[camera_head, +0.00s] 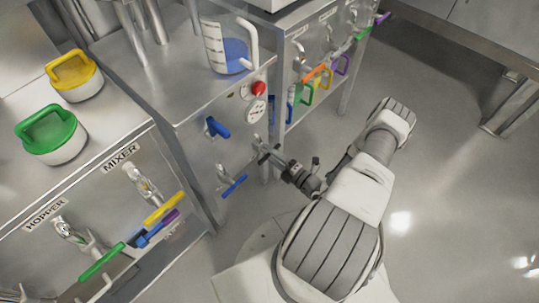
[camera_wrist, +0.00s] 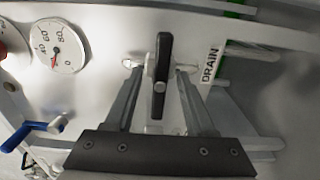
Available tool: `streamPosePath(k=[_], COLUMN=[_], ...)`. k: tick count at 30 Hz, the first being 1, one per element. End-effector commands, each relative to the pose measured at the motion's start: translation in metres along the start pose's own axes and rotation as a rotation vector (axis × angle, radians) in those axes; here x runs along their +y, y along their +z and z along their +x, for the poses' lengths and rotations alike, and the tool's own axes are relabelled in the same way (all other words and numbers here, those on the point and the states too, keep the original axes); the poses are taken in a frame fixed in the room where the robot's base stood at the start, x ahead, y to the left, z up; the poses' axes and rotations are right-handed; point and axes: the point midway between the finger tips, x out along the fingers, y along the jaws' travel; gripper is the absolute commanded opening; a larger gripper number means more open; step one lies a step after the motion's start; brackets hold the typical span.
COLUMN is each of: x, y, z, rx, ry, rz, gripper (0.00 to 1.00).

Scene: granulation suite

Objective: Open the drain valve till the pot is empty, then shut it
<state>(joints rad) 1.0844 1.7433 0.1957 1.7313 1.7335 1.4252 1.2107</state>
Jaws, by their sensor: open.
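The drain valve's black lever handle (camera_wrist: 163,62) stands nearly upright in the wrist view, beside the DRAIN label (camera_wrist: 211,64) on the metal panel. My gripper (camera_wrist: 157,75) is open, with one finger on each side of the handle. I cannot tell whether either finger touches it. In the head view my gripper (camera_head: 264,152) is at the front panel of the middle cabinet, and it hides most of the valve.
A clear jug (camera_head: 228,55) with blue contents stands on the cabinet top. Blue-handled valves (camera_head: 217,127) (camera_head: 235,184) and a red button (camera_head: 258,88) are near my gripper. Several coloured handles hang right; MIXER and HOPPER valves are left. The floor at right is clear.

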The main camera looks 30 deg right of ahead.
Motion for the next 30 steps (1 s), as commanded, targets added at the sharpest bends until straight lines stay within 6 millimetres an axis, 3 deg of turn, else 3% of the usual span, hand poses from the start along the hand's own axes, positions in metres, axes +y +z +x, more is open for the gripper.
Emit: streamPosePath(k=[10, 20, 30], x=[0.0002, 0.0001, 0.0003], y=[0.0001, 0.0, -0.0001], z=[0.0049, 0.0046, 0.0044], rx=[-0.001, -0.001, 0.0], ry=[-0.001, 0.0, 0.0], rz=[0.001, 0.001, -0.008], gripper=[0.55, 0.0, 0.0])
